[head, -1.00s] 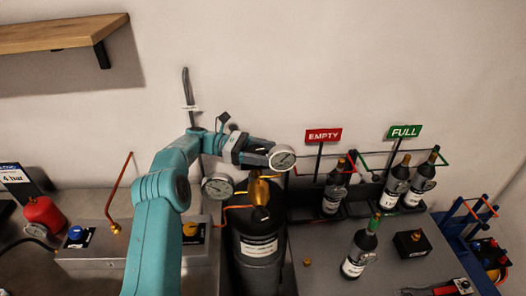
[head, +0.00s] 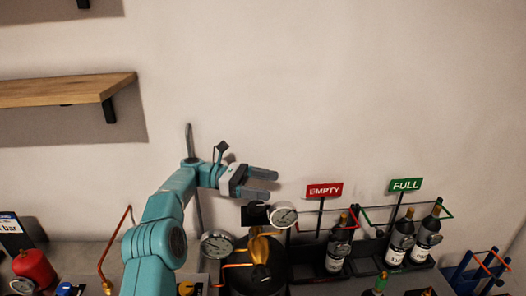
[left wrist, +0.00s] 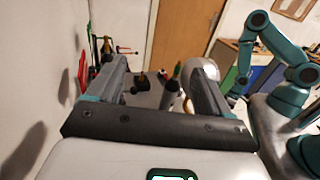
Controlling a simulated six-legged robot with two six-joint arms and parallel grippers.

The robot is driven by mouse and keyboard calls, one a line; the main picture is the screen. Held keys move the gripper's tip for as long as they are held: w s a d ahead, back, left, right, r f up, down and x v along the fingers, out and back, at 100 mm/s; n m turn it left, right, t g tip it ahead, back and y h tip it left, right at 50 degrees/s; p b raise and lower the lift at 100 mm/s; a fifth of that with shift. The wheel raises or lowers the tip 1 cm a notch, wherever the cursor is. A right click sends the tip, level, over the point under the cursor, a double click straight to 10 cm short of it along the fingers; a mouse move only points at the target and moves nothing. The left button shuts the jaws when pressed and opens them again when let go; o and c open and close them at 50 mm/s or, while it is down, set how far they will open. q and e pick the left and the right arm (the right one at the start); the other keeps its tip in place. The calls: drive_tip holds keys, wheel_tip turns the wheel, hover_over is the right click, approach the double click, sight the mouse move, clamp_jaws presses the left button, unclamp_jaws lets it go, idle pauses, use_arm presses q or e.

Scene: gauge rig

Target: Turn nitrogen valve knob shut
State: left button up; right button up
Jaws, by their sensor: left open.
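The dark gas cylinder (head: 245,280) stands at the bottom middle of the head view, with a brass fitting (head: 258,247) on top. Two round gauges (head: 284,215) and (head: 216,245) flank the fitting. A dark block-like part (head: 255,214) sits just left of the right gauge; I cannot tell whether it is the nitrogen valve knob. My left gripper (head: 271,184) is open and empty, its fingers pointing right, above the dark part and apart from it. My right gripper does not show; a teal arm (left wrist: 290,70) stands at the right of the left wrist view.
Bottles (head: 402,242) stand in the rack to the right, under the red EMPTY sign (head: 324,190) and green FULL sign (head: 405,185). A red container (head: 35,268) is at the lower left. A wooden shelf (head: 60,90) juts from the wall. The wall area above the gripper is clear.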

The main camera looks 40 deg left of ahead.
sight(263, 207)
use_arm(q)
wheel_tip(263, 207, up, 12)
drive_tip(key=p, duration=0.5)
